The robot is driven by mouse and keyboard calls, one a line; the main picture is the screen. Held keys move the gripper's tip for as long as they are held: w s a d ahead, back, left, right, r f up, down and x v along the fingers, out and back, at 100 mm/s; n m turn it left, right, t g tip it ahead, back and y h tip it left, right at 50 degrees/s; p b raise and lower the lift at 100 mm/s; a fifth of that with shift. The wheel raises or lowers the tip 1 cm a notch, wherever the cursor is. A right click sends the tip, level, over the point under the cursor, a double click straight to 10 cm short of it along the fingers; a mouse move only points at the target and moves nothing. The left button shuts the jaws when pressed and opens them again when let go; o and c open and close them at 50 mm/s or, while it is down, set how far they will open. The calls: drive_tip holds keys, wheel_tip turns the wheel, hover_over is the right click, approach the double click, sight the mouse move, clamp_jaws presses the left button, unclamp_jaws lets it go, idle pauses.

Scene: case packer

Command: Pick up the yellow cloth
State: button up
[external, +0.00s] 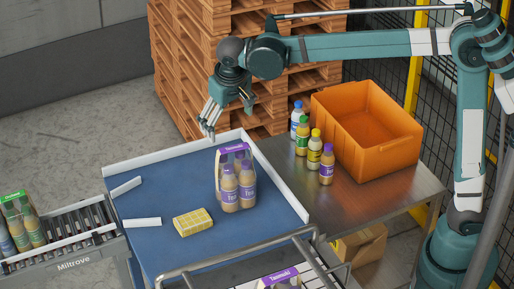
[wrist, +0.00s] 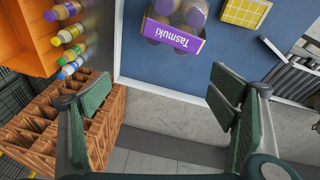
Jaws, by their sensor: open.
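The yellow cloth (external: 193,222), a folded pad with a pale check pattern, lies flat on the blue table surface (external: 165,190) towards its front. In the wrist view the cloth (wrist: 245,11) is at the top edge, partly cut off, right of the bottle pack. My gripper (external: 210,120) is above the far edge of the blue table, well apart from the cloth. Its two fingers (wrist: 160,115) are spread wide in the wrist view, with nothing between them.
A purple-labelled bottle pack (external: 237,185) stands on the blue table, behind and right of the cloth. White rails (external: 277,180) edge the table. Several bottles (external: 314,150) and an orange crate (external: 367,130) stand on the metal table at right. A roller conveyor (external: 70,237) adjoins at left.

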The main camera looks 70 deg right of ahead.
drive_tip(key=w+a+m+t, duration=0.2)
drive_tip(key=w+a, duration=0.1)
drive_tip(key=a, duration=1.8)
approach(193, 220)
drive_tip(key=shift+w+a+f, duration=0.15)
drive_tip(key=shift+w+f, duration=0.1)
drive_tip(key=shift+f, duration=0.45)
drive_tip(key=shift+f, duration=0.1)
drive_tip(key=shift+x, duration=1.2)
drive_tip(key=shift+f, duration=0.1)
drive_tip(key=shift+d+x, duration=0.2)
drive_tip(key=shift+x, duration=1.05)
drive_tip(key=shift+d+x, duration=0.15)
drive_tip(key=shift+x, duration=1.1)
drive_tip(key=shift+c, duration=0.4)
